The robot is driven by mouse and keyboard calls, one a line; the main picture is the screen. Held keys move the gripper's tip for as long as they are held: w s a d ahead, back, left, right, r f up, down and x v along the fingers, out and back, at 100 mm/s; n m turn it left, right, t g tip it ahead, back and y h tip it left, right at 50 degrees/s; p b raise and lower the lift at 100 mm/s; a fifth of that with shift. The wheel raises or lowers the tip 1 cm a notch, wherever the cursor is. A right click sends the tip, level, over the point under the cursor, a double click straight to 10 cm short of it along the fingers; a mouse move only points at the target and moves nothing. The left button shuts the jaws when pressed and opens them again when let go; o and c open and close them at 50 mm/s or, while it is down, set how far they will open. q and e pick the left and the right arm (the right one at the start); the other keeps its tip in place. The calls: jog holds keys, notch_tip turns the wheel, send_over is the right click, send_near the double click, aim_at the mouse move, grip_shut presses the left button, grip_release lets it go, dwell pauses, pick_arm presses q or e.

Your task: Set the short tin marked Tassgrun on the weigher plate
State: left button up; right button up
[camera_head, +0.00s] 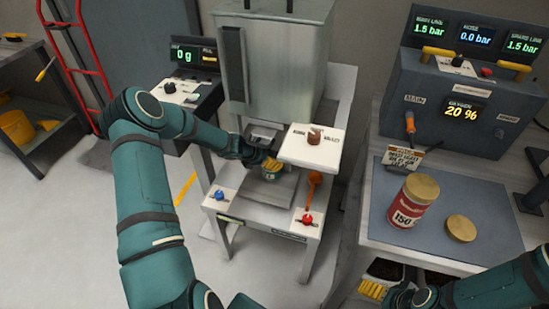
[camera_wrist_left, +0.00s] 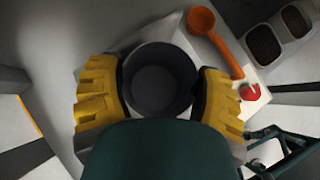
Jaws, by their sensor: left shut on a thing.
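In the left wrist view the ribbed fingers (camera_wrist_left: 160,97) clasp the sides of the tin (camera_wrist_left: 158,80), which looks open at the top and dark inside. Its marking is not readable. The tin is over the grey weigher plate (camera_head: 262,193); I cannot tell whether it touches it. The weigher display (camera_head: 184,55) reads 0 g. My right arm is at the lower right; yellow ribbed fingers (camera_head: 373,288) show there, partly hidden by the bench.
An orange scoop (camera_head: 313,186) and a red knob (camera_head: 307,219) are right of the plate.

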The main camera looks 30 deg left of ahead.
pick_arm(q)
jog(key=shift+s, duration=0.1)
jog(key=shift+f, duration=0.45)
jog(key=shift+f, duration=0.1)
jog(key=o, duration=1)
jog(key=shift+a, duration=0.1)
